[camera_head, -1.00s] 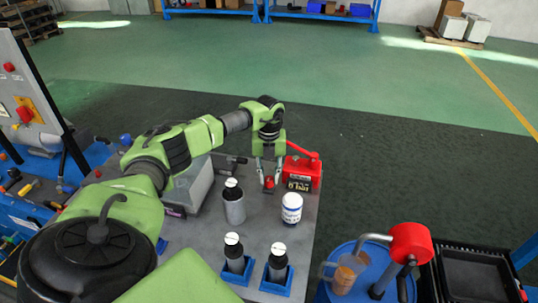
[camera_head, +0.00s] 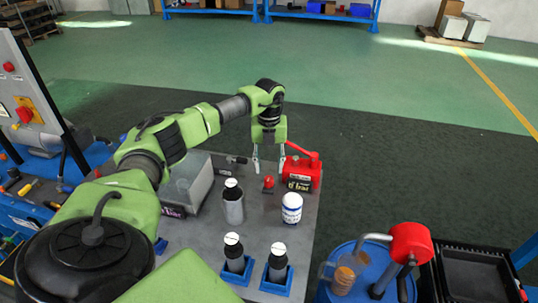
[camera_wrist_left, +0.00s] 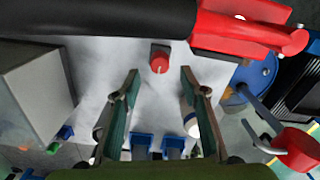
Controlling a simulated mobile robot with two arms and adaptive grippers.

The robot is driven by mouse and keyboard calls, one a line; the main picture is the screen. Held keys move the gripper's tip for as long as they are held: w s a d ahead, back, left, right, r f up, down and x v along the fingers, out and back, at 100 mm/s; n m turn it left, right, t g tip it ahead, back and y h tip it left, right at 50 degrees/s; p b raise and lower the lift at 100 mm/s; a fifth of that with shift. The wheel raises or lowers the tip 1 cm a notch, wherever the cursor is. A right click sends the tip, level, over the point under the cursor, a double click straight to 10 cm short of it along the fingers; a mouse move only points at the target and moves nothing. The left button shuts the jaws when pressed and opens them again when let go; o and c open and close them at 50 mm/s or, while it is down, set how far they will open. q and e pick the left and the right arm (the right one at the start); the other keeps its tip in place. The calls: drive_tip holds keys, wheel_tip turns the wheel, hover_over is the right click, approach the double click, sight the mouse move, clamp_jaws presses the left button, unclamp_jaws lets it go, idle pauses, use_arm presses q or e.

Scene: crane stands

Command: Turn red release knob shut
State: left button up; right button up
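The small red release knob (camera_head: 269,182) stands on the grey table top, just left of the red hand pump (camera_head: 302,174). In the left wrist view the knob (camera_wrist_left: 159,60) shows as a short red cylinder, ahead of and between the fingertips. Its turn position cannot be told. My left gripper (camera_head: 270,163) is above the knob with its fingers apart and nothing between them. In the wrist view the open fingers (camera_wrist_left: 159,73) stand clear of the knob on both sides. My right gripper is not in view.
A black-topped bottle in a grey cup (camera_head: 233,206) and a white jar (camera_head: 291,208) stand nearer on the table. Two bottles sit in blue holders (camera_head: 235,270) at the front. A grey box (camera_head: 186,183) lies left. The pump's red lever slants above its body.

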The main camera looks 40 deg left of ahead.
sight(269, 178)
use_arm(q)
wheel_tip(269, 178, up, 7)
idle(0.3)
idle(0.5)
